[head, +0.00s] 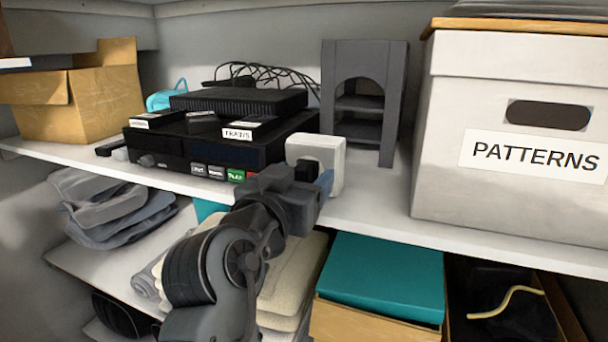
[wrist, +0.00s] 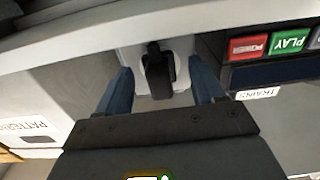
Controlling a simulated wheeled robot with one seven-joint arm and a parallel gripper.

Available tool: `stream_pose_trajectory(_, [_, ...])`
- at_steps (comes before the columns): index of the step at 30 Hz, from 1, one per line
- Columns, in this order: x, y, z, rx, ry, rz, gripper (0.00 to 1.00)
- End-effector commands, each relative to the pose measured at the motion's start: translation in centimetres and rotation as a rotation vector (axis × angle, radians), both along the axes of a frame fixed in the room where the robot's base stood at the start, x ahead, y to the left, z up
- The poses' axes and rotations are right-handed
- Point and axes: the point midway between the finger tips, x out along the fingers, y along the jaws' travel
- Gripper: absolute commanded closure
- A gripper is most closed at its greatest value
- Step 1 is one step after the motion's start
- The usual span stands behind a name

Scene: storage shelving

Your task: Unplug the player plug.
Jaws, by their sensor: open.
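A black plug (wrist: 158,72) sits in the face of a white socket block (wrist: 183,50) in the wrist view. The block (head: 333,153) stands at the shelf's front edge, right of the black player (head: 170,150), in the head view. My gripper (wrist: 160,66) is open, with one blue finger on each side of the plug and a gap visible on both sides. In the head view my gripper (head: 322,184) is in front of the block and hides its lower part. A dark shape shows there, but I cannot tell how much is plug.
A slim black box (head: 240,100) lies on top, with cables behind. A dark grey stand (head: 385,100) and a PATTERNS box (head: 450,120) are to the right. A teal-lidded box (head: 382,275) is below.

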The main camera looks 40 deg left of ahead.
Motion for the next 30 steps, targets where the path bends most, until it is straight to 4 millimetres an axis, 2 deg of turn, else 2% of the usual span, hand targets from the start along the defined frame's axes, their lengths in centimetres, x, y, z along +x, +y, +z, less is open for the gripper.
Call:
stream_pose_trajectory(20, [0.01,-0.02,0.00,-0.001,0.000,0.000,0.32])
stream_pose_trajectory(30, [0.00,0.00,-0.01,0.000,0.000,0.000,0.63])
